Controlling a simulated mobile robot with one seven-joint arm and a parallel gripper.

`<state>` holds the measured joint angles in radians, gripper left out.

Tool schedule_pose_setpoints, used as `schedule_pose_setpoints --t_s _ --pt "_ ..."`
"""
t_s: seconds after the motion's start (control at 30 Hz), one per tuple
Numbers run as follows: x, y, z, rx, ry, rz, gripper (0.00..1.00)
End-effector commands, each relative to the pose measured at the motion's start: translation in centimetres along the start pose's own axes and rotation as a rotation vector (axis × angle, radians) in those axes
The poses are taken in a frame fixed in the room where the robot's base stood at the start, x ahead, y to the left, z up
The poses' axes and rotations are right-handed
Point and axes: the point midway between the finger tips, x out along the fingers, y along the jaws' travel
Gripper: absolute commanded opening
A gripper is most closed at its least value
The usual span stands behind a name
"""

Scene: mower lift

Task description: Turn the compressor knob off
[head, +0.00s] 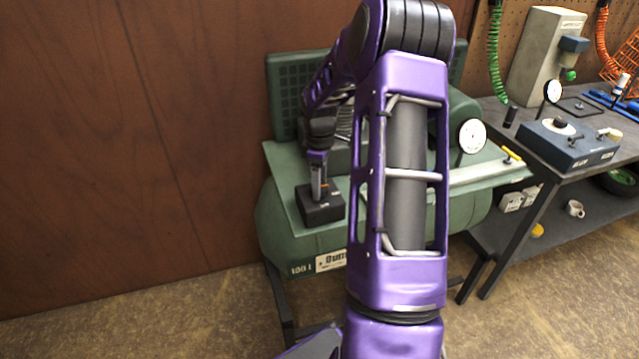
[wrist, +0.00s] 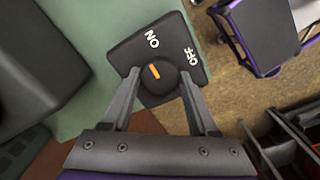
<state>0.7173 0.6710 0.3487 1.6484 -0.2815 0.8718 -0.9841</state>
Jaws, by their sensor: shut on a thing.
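The compressor (head: 275,225) is a green tank unit against the wooden wall. A black switch box (head: 322,209) with ON and OFF labels sits on its left top; the wrist view shows this box (wrist: 185,35) from above. The round dark knob (wrist: 168,83) carries an orange mark that points toward the ON label, not toward OFF. My gripper (wrist: 159,79) is shut on the knob, with one finger on each side. In the head view my gripper (head: 319,190) points down onto the box, and the knob itself is hidden there.
A white gauge (head: 472,136) and a yellow-handled valve (head: 512,156) stand on the compressor's right side. A workbench (head: 600,165) at right holds a blue-grey device (head: 567,145) and tools. A wooden wall (head: 120,130) rises at left. Bare floor lies in front.

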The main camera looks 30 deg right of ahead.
Motion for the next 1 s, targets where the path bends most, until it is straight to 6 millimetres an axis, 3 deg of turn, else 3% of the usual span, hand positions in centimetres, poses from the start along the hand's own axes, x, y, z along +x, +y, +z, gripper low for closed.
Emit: schedule_pose_setpoints --t_s 0.47,1.0 --pt "-0.05 0.01 -0.01 0.094 -0.001 0.000 0.04" --pt "-0.05 0.02 -0.05 0.565 0.000 0.001 0.04"
